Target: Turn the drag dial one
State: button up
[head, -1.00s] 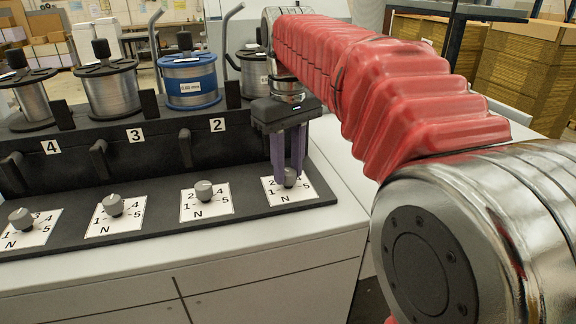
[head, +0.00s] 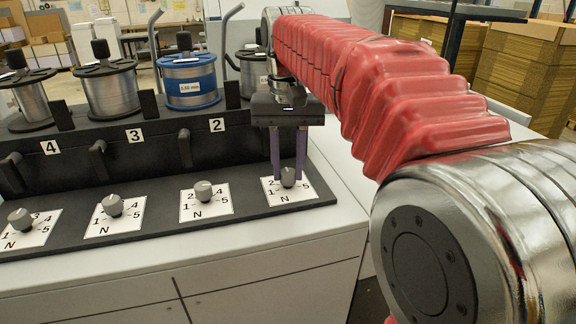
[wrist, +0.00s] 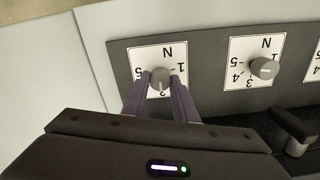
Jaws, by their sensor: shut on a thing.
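The drag dial at the right end of the row is a grey knob (head: 288,177) on a white square plate (head: 306,191) marked N and numbers. My gripper (head: 288,172) points down over it, with its two purple fingers on either side of the knob, shut on it. In the wrist view the same knob (wrist: 160,77) sits between the fingertips on its plate (wrist: 150,52), and its pointer is hard to read. The fingers cover part of the plate's numbers.
More dials stand to the left, the nearest being dial two (head: 203,191), with a label "2" (head: 217,125) above it. Wire spools (head: 190,80) and dark levers (head: 186,148) stand behind. The white cabinet top (head: 345,205) is clear at the right.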

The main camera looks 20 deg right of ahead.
aim_at(288, 171)
jog(key=shift+d, duration=0.1)
jog(key=o, duration=1)
jog(key=shift+o, duration=0.2)
jog(key=shift+r, duration=0.1)
notch_tip(288, 171, up, 14)
jog(key=shift+f, duration=0.2)
dwell(0.5)
